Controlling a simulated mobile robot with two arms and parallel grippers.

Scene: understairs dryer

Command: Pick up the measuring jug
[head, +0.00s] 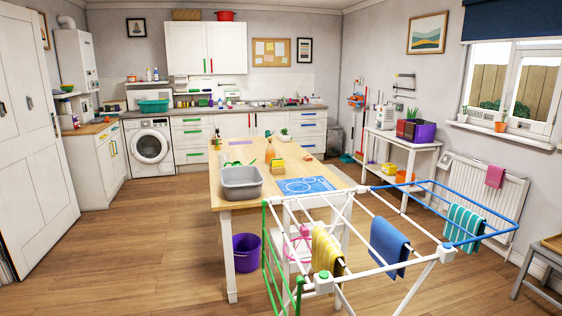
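I cannot make out a measuring jug for certain in the head view. The small items on the back worktop (190,110) and its shelf are too small to tell apart. The wooden table (228,196) in the middle holds a grey basin (241,183), an amber bottle (270,151), a yellow block (277,165), a blue printed mat (304,186) and a potted plant (285,136). Neither of my grippers is in view.
A clothes airer (323,284) with hanging cloths stands in front, close to the table's right side. A purple bucket (247,252) is on the floor by the table. A white side table (405,143) stands at the right wall. The floor at left is clear.

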